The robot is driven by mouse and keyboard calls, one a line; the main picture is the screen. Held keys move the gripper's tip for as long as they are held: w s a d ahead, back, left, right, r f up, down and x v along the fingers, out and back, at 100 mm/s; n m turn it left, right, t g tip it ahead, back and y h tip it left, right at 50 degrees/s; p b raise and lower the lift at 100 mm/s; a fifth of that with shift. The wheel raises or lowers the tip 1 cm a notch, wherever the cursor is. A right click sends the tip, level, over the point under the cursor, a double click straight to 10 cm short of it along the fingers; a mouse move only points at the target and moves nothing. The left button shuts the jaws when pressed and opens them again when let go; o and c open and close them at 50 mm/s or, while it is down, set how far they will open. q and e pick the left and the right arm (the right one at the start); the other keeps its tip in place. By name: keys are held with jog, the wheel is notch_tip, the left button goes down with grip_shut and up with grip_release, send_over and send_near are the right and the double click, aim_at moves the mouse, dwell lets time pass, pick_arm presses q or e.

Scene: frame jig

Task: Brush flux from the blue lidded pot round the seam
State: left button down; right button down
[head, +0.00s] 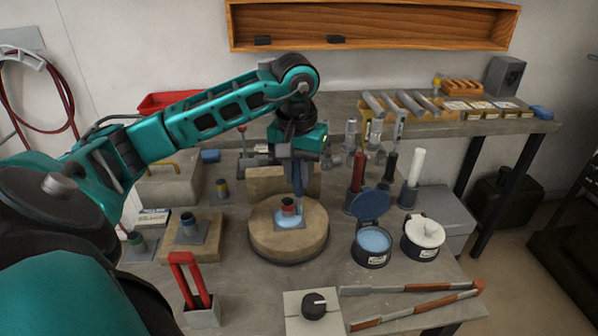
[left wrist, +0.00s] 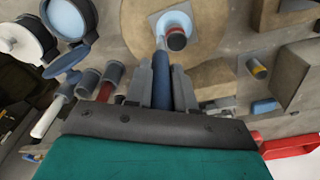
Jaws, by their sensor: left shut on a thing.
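My left gripper (head: 298,172) is shut on the blue handle of a brush (left wrist: 162,90), which points down at the workpiece. The workpiece is a short dark tube with a red band (head: 288,206), standing on a plate on the round tan turntable (head: 262,238). A pale blue patch (head: 287,222) shows round the tube's foot; it also shows in the left wrist view (left wrist: 172,19). The brush tip is beside the tube's foot; whether it touches is unclear. The blue lidded pot (head: 372,258) stands open to the right, its lid (head: 370,204) raised, pale blue inside. My right gripper is out of view.
A pot of white stuff (head: 424,238) stands right of the blue pot. Tongs with brown grips (head: 420,305) and a knob box (head: 314,308) lie in front. A red-handled tool (head: 187,280) stands front left. Upright holders (head: 357,180) stand behind the pots.

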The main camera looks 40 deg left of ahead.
pick_arm(q)
jog(key=shift+f, duration=0.3)
jog(key=shift+w+a+r, duration=0.1)
jog(key=shift+w+a, duration=0.5)
jog(key=shift+a, duration=0.2)
jog(key=shift+d, duration=0.1)
